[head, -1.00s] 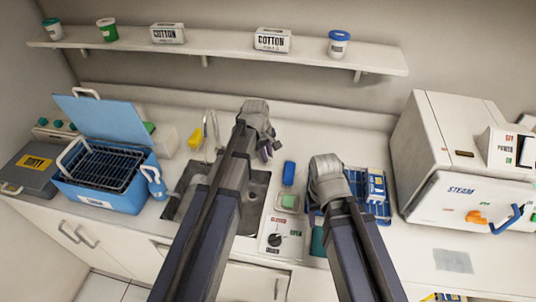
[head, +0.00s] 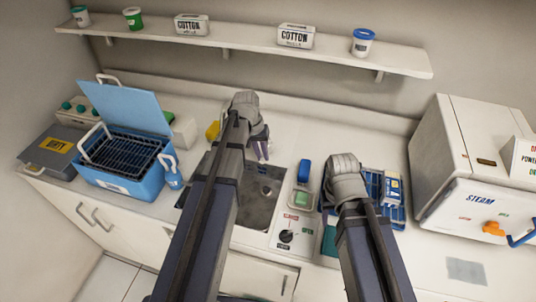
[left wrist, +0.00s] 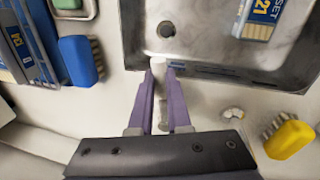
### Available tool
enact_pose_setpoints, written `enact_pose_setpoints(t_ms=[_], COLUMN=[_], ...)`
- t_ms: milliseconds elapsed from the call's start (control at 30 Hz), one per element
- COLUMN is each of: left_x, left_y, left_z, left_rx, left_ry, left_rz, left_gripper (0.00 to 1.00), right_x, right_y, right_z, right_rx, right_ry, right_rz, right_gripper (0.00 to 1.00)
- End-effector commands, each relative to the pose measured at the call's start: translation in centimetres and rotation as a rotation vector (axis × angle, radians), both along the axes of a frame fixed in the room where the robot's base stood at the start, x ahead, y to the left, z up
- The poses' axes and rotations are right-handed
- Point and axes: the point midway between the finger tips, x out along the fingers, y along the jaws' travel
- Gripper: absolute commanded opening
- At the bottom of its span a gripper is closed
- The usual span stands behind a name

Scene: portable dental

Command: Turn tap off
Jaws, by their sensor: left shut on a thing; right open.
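My left gripper (head: 262,150) is over the back of the sink, and its purple fingers also show in the left wrist view (left wrist: 158,78). They are closed on a white rod-like piece (left wrist: 158,66), which looks like the tap's lever. A pale curved fitting (left wrist: 232,113), perhaps the tap's spout, stands to the right in the left wrist view. In the head view my left arm hides most of the tap. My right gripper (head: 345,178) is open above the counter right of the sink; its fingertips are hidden.
The sink (head: 268,195) holds a blue pack (left wrist: 262,22). A blue brush (left wrist: 80,60) and a yellow object (left wrist: 290,138) flank the left gripper. A blue tray (head: 395,215) lies by the right hand. The steam machine (head: 475,190) is at right, the blue basket box (head: 110,180) at left.

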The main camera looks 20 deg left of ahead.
Motion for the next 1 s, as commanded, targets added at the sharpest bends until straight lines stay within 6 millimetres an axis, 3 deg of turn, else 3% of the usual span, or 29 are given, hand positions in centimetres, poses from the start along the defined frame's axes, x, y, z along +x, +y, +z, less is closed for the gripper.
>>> enact_pose_setpoints(t_ms=[333, 867, 900, 1000], left_x=[0.0, 0.0, 0.0, 0.0], left_y=[1.1, 1.4, 1.4, 1.3], left_z=[0.0, 0.0, 0.0, 0.0], left_rx=[0.000, 0.002, 0.002, 0.002], left_ry=[0.000, 0.001, 0.001, 0.000], left_rz=[-0.115, -0.133, -0.133, -0.131], left_gripper=[0.00, 0.00, 0.20, 0.32], right_x=[0.0, 0.0, 0.0, 0.0], right_y=[0.0, 0.0, 0.0, 0.0], right_z=[0.0, 0.0, 0.0, 0.0], right_rx=[0.000, 0.000, 0.000, 0.000], right_ry=[0.000, 0.000, 0.000, 0.000], right_rz=[0.000, 0.000, 0.000, 0.000], right_gripper=[0.50, 0.50, 0.50, 0.50])
